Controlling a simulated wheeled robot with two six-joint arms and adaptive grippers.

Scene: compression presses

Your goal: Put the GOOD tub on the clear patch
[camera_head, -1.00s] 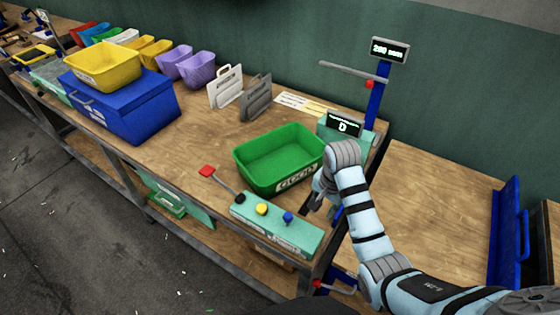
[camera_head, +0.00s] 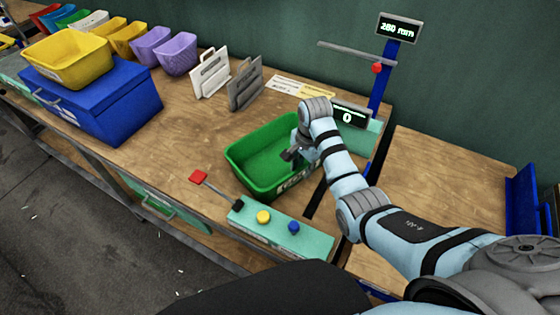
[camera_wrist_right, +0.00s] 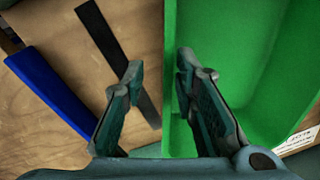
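The green GOOD tub (camera_head: 243,158) stands on the wooden bench, upright and seemingly empty. Its front label is partly covered by my right gripper (camera_head: 291,153), which is at the tub's right end. In the right wrist view the tub (camera_wrist_right: 235,60) fills the right side. There my right gripper (camera_wrist_right: 160,72) is open, with one finger outside the tub's wall and the other over its inside. I cannot tell whether either finger touches the wall. My left gripper is not in view. No marked clear patch can be made out.
A teal control box (camera_head: 280,232) with a red-ended lever stands in front of the tub. A display reading 0 (camera_head: 349,116) and a blue post (camera_head: 385,78) stand behind. A blue chest (camera_head: 95,105) bears a yellow tub (camera_head: 68,60). Wood right of the gap (camera_head: 440,180) looks bare.

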